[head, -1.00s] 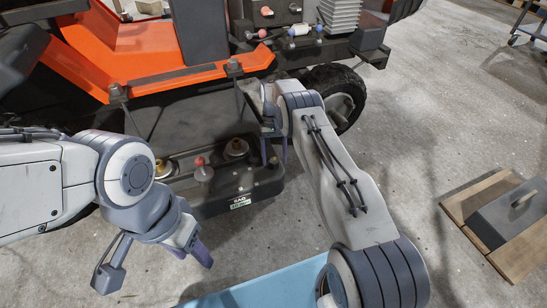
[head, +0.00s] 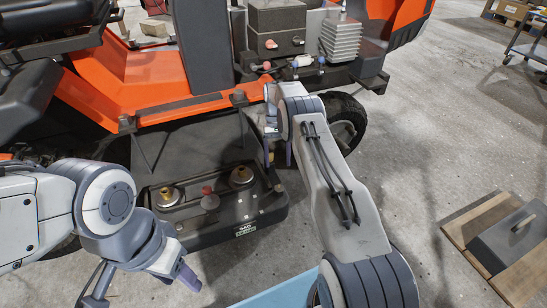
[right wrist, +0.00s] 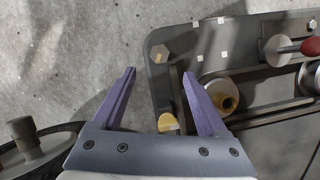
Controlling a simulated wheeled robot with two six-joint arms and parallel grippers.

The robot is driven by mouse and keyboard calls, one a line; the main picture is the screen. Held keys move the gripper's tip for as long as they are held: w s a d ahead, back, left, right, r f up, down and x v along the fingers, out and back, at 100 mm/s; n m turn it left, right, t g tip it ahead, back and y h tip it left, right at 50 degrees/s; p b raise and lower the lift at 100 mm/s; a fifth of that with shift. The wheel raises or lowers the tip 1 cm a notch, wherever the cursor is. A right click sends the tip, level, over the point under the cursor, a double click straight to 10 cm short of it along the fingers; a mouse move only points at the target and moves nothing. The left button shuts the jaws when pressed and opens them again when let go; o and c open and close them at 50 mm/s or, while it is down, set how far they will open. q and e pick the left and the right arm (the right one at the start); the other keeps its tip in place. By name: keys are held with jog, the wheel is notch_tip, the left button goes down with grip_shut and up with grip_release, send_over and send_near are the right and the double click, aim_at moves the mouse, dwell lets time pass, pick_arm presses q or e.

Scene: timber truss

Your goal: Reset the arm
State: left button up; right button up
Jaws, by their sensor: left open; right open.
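My left gripper (head: 178,276) hangs at the lower left of the head view, in front of the dark battery-like box. It is open, with nothing seen between its fingers. My right gripper (head: 277,153) is above the right rear part of the box, beside the vehicle's wheel. In the right wrist view its two purple fingers (right wrist: 160,92) are spread apart and empty. The dark box (head: 262,212) carries brass-coloured posts, a red-topped post and a small label. The box corner (right wrist: 160,60) shows just beyond the fingers; contact cannot be told.
The orange vehicle (head: 130,70) fills the back left, with a black wheel (head: 347,118) at its right. A wooden pallet (head: 525,272) with a grey handled block (head: 510,240) lies on the right. A blue surface (head: 285,295) shows at the bottom. Concrete floor between is clear.

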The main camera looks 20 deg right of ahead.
jog(key=s+a+r+n+t+h+p, duration=0.1)
jog(key=a+r+n+p, duration=0.25)
jog(key=a+r, duration=1.05)
jog(key=s+a+r+n+t+p, duration=0.1)
jog(key=s+a+r+n+p, duration=0.15)
jog(key=s+a+r, duration=0.8)
jog(key=s+r+n+t+p, duration=0.1)
jog(key=s+r+n+p, duration=0.3)
jog(key=s, duration=0.8)
jog(key=s+r+n+t+p, duration=0.1)
jog(key=s+r+p, duration=0.3)
jog(key=s, duration=0.9)
notch_tip(320, 180, up, 39)
jog(key=p, duration=3.6)
jog(key=shift+a+y, duration=0.2)
jog(key=shift+y, duration=0.1)
jog(key=shift+s, duration=0.1)
